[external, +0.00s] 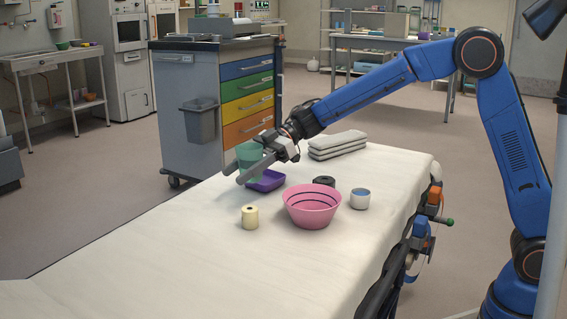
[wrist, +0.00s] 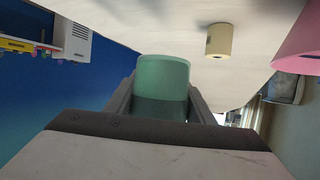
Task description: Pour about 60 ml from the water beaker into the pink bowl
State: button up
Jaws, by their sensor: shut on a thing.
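My gripper (external: 256,163) is shut on a green translucent beaker (external: 248,153). In the wrist view the beaker (wrist: 161,76) sits between the two fingers, with a darker band in its lower part. In the external view the fingers partly hide it, and it is at the far left part of the stretcher, above or behind the purple tray. The pink bowl (external: 312,212) stands on the white sheet, to the right of and nearer than the gripper, with dark rings on its inside. Part of the bowl (wrist: 300,45) shows at the right edge of the wrist view.
A purple tray (external: 266,184) lies just below the gripper. A cream roll (external: 250,217) stands left of the bowl. A dark roll (external: 324,183) and a white cup with blue inside (external: 360,199) are behind and right of it. Folded towels (external: 338,145) lie at the back. The near-left sheet is clear.

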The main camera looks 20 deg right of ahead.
jog(key=d+n+g, duration=0.1)
jog(key=d, duration=0.1)
jog(key=s+d+f+n+g+h, duration=0.1)
jog(key=d, duration=0.1)
jog(key=s+d+n+g, duration=0.1)
jog(key=d, duration=0.2)
jog(key=shift+f+h, duration=0.35)
jog(key=shift+h, duration=0.05)
jog(key=shift+r, duration=0.1)
jog(key=shift+s+d+r+n+t+y, duration=0.25)
jog(key=shift+s+r+n+t+y, duration=0.4)
jog(key=shift+n, duration=0.5)
jog(key=shift+s+d+r+n+t+y, duration=0.35)
jog(key=shift+n+t, duration=0.45)
jog(key=shift+n, duration=0.4)
jog(key=shift+s+d+r+n+t+y, duration=0.2)
jog(key=shift+s+r+n+t+y, duration=0.2)
jog(key=shift+r+n+t, duration=0.55)
jog(key=shift+f+n, duration=0.3)
jog(key=shift+f, duration=0.05)
jog(key=shift+r+n+y, duration=0.4)
jog(key=shift+r+n, duration=0.05)
jog(key=shift+n, duration=0.15)
jog(key=shift+f+n+t+p, duration=0.25)
jog(key=shift+n+t+p, duration=0.15)
jog(key=shift+n, duration=0.2)
